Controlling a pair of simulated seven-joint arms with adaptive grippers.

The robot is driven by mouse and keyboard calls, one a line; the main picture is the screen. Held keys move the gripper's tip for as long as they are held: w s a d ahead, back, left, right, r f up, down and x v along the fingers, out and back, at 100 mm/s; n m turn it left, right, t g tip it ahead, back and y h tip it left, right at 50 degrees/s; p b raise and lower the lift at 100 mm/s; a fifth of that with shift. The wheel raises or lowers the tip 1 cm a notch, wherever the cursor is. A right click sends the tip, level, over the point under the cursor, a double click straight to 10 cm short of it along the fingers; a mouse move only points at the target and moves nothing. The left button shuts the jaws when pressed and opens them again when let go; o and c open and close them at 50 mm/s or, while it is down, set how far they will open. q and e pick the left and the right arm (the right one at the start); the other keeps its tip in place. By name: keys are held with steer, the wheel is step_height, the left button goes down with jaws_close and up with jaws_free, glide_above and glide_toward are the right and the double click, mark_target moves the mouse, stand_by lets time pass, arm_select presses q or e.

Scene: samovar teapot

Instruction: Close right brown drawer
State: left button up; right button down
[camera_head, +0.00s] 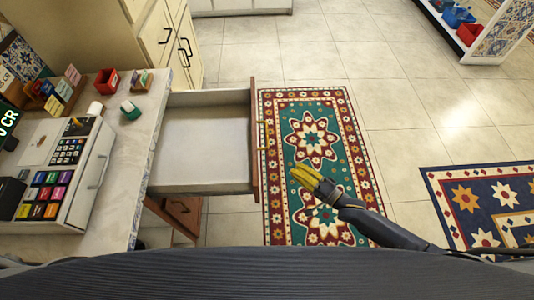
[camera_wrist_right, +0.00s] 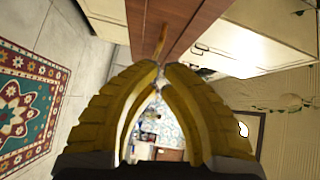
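The brown-fronted drawer (camera_head: 254,150) is pulled out from the counter in the head view, its pale interior empty. A slim brass-coloured handle (camera_head: 262,135) is on its front. My right gripper (camera_head: 304,176) has yellow fingers and is over the rug, just to the right of the drawer front and apart from it. In the right wrist view the fingertips (camera_wrist_right: 162,72) come together with nothing seen held between them. The brown drawer front (camera_wrist_right: 175,25) and its handle (camera_wrist_right: 160,42) show just beyond the tips. My left gripper is not in view.
A cash register (camera_head: 62,165) stands on the counter (camera_head: 125,165), with small boxes behind it. Another brown drawer (camera_head: 182,209) shows below the counter. A patterned rug (camera_head: 345,130) lies right of the open drawer.

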steer(key=w+a+m, duration=0.1)
steer(key=w+a, duration=0.5)
steer(key=a, duration=0.5)
steer(key=shift+w+a+r+m, duration=0.15)
steer(key=shift+w+r+m, duration=0.15)
steer(key=shift+m, duration=0.1)
stand_by(0.3)
